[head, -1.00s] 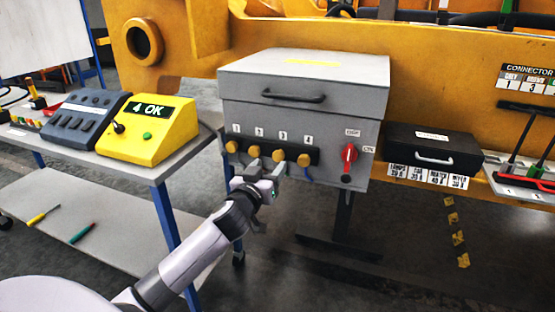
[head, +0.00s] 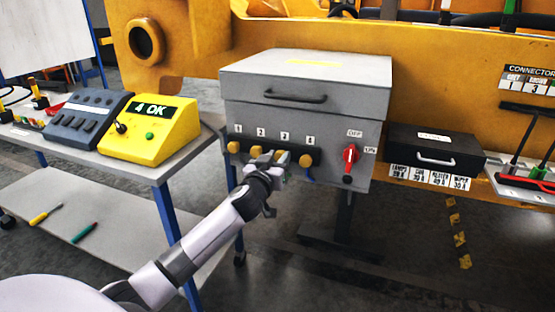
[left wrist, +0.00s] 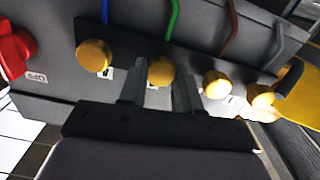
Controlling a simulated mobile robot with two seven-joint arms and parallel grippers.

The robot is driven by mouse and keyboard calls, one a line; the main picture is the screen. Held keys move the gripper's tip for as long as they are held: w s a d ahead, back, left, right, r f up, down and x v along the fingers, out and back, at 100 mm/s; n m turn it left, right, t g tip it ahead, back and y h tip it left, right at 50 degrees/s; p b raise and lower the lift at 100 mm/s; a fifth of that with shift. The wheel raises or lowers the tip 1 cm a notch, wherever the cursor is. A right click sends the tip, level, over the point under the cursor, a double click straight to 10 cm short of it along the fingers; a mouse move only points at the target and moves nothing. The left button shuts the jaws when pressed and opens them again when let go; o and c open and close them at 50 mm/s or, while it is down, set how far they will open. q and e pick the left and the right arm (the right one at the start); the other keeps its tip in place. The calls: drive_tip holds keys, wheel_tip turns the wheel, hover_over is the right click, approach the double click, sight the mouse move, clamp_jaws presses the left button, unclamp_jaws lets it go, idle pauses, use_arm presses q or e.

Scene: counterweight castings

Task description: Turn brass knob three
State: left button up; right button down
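Brass knob three (left wrist: 161,71) sits between the two fingers of my left gripper (left wrist: 160,68) in the left wrist view, with its sides against the fingertips. In the head view the left gripper (head: 276,158) is at the front of the grey box (head: 300,118), and its fingers mostly cover knob three. Brass knobs one (head: 233,147) and four (head: 306,160) show to either side in the head view. Knob two (left wrist: 217,84) shows in the left wrist view. My right gripper is not in view.
A red switch (head: 350,155) is right of the knobs. A yellow unit (head: 150,130) reading "4 OK" stands on the left bench (head: 185,160). A black case (head: 434,148) is on the right. Coloured wires rise behind the knobs in the wrist view.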

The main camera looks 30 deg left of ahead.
use_arm(q)
drive_tip(key=shift+c, duration=1.3)
drive_tip(key=shift+m, duration=0.3)
drive_tip(key=m, duration=0.4)
drive_tip(key=shift+p, duration=0.35)
drive_tip(key=m+p, duration=0.1)
drive_tip(key=m, duration=0.6)
drive_tip(key=m+p, duration=0.1)
drive_tip(key=m, duration=0.6)
drive_tip(key=shift+d+f, duration=0.15)
drive_tip(key=shift+f, duration=0.05)
drive_tip(key=shift+m, duration=0.3)
